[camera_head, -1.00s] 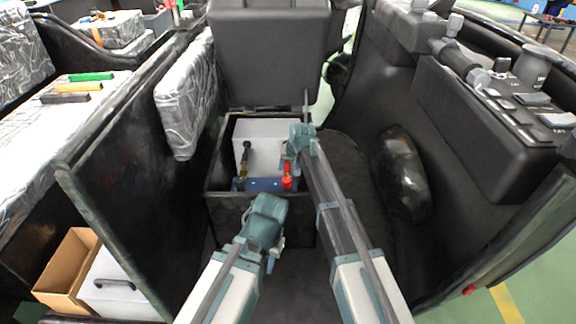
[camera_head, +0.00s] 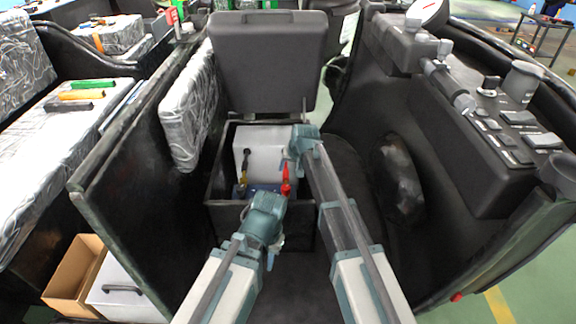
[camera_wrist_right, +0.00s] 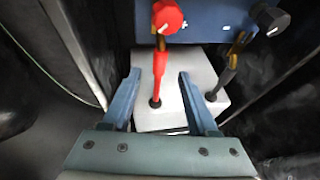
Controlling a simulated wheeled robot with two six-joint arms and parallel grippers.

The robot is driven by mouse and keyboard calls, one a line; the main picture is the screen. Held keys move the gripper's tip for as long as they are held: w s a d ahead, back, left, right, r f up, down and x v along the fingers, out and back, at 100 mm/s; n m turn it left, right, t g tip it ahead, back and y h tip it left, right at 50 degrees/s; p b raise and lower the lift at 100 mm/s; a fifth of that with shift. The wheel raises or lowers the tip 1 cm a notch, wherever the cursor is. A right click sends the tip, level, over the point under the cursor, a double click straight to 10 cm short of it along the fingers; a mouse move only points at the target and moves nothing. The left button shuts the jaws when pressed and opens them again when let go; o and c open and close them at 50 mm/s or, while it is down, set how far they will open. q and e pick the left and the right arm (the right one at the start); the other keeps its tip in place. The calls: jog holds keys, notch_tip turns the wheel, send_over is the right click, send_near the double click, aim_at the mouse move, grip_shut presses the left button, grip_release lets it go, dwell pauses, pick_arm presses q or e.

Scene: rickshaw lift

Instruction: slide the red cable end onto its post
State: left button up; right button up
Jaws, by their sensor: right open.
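The red cable (camera_wrist_right: 160,72) rises from a white box (camera_wrist_right: 197,66) and its brass end (camera_wrist_right: 161,42) lies close to a red knob (camera_wrist_right: 168,17) on a blue block (camera_wrist_right: 205,20). I cannot tell whether that end is around a post. The red cable also shows in the head view (camera_head: 286,174). My right gripper (camera_wrist_right: 160,77) is open, one finger on each side of the red cable, with gaps visible. It also shows in the head view (camera_head: 290,160). My left gripper (camera_head: 264,206) is low in front of the box; its fingers are not clear.
A black cable (camera_wrist_right: 229,68) runs to a black knob (camera_wrist_right: 270,18) beside the red one. An open black compartment (camera_head: 221,178) surrounds the white box, with its raised lid (camera_head: 265,62) behind. A dark panel (camera_head: 130,175) stands left, a control console (camera_head: 490,140) right.

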jog(key=p+v, duration=0.6)
jog(key=v, duration=0.2)
jog(key=shift+f, duration=0.1)
jog(key=s+d+r+n+g+h+p, duration=0.1)
jog(key=s+r+g+p, duration=0.1)
jog(key=s+r+p, duration=0.7)
jog(key=s+d+r+n+g+h+p, duration=0.1)
jog(key=s+r+n+p, duration=0.2)
jog(key=s, duration=0.9)
jog(key=s+d+r+g+h+p, duration=0.1)
jog(key=s+r+g+p, duration=0.1)
jog(key=s+r+p, duration=0.7)
notch_tip(320, 180, down, 44)
jog(key=b, duration=4.2)
jog(key=shift+s+f+h+b, duration=0.15)
jog(key=shift+s+h+b, duration=0.15)
jog(key=shift+s, duration=0.1)
